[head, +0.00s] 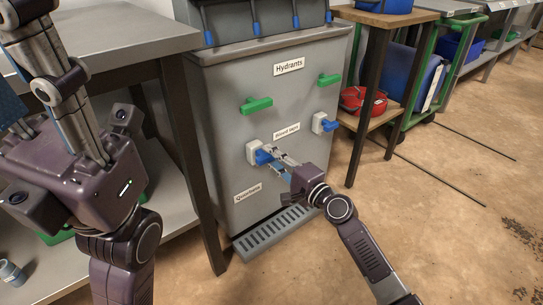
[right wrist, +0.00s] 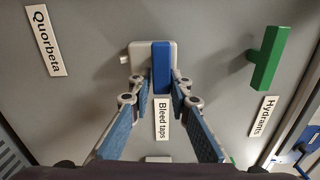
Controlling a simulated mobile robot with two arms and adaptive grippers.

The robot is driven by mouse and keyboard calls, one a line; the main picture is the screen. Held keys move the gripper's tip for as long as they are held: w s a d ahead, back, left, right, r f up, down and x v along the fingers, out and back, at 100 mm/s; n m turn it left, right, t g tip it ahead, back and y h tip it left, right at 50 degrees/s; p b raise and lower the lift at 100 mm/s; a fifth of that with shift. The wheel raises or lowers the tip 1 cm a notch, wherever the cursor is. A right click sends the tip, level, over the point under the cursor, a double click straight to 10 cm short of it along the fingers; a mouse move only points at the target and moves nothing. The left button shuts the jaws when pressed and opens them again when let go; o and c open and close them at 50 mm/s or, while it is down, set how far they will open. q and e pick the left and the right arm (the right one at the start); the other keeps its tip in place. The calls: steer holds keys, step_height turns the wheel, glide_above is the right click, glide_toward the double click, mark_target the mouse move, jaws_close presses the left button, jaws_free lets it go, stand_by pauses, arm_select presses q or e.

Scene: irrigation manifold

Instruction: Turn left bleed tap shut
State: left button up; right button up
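The left bleed tap (head: 263,156) is a blue handle on a white body, low on the grey cabinet front. In the right wrist view its blue handle (right wrist: 161,66) runs up and down the picture across the white body (right wrist: 139,54). My right gripper (head: 284,163) is at this tap. Its fingertips (right wrist: 162,88) flank the handle's near end, with slight gaps seeming to show, so contact is not clear. The right bleed tap (head: 325,123) is a similar blue-and-white tap. My left gripper (head: 75,150) is raised at the left, away from the cabinet; its fingertips are not clearly shown.
Green hydrant handles (head: 256,105) project above the bleed taps. Labels read Hydrants, Bleed taps and Quorbeta. A drain grate (head: 275,234) lies at the cabinet's foot. A metal table (head: 120,32) stands left, a wooden shelf (head: 385,16) right.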

steer(key=o, duration=0.3)
steer(key=shift+o, duration=0.2)
steer(key=shift+d, duration=0.1)
steer(key=v, duration=1.2)
